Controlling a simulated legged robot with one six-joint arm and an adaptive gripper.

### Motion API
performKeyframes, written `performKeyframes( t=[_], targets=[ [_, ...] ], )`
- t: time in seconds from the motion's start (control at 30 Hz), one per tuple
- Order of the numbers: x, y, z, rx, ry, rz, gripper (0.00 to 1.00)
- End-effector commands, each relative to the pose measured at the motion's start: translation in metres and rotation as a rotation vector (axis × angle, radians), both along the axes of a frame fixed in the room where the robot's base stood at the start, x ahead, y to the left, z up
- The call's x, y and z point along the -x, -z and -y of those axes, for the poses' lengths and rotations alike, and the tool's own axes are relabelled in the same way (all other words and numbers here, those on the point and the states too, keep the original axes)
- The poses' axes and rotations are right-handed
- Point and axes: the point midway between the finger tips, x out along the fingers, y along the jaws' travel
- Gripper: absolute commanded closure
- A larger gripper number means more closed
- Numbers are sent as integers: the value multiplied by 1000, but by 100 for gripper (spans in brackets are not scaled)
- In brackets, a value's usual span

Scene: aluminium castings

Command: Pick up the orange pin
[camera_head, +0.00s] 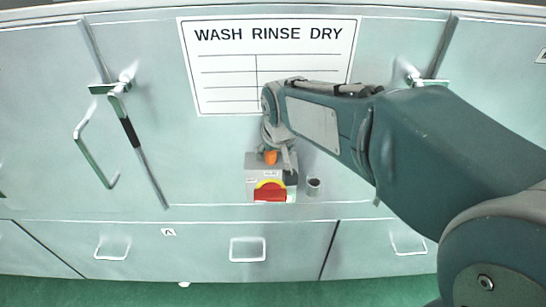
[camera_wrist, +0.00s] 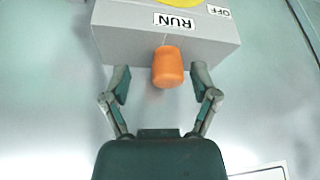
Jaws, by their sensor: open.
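The orange pin (camera_wrist: 167,68) sticks out from the edge of a grey switch box (camera_wrist: 120,38) in the wrist view. My gripper (camera_wrist: 160,82) is open, with one finger on each side of the pin and gaps between the fingers and the pin. In the head view the orange pin (camera_head: 270,157) shows at the top of the grey box (camera_head: 252,166), just below my gripper (camera_head: 280,152), which partly covers the box.
The box carries a red and yellow switch (camera_head: 270,192) and a RUN label (camera_wrist: 174,21). A small grey cylinder (camera_head: 314,186) sits to its right. A WASH RINSE DRY sign (camera_head: 225,60) is above. Cabinet handles (camera_head: 248,250) stick out, and a long lever (camera_head: 145,165) hangs at left.

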Motion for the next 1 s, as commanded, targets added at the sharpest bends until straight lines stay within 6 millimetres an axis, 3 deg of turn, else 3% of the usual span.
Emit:
performKeyframes(
  t=[0.03,0.2,0.67,1.0],
  targets=[
    [0,0,-2,1,-1,-1,23],
    [0,0,-2,2,-1,-1,99],
    [0,-2,-2,1,-2,-3,100],
    [0,-46,-2,0,-2,2,100]
  ],
)
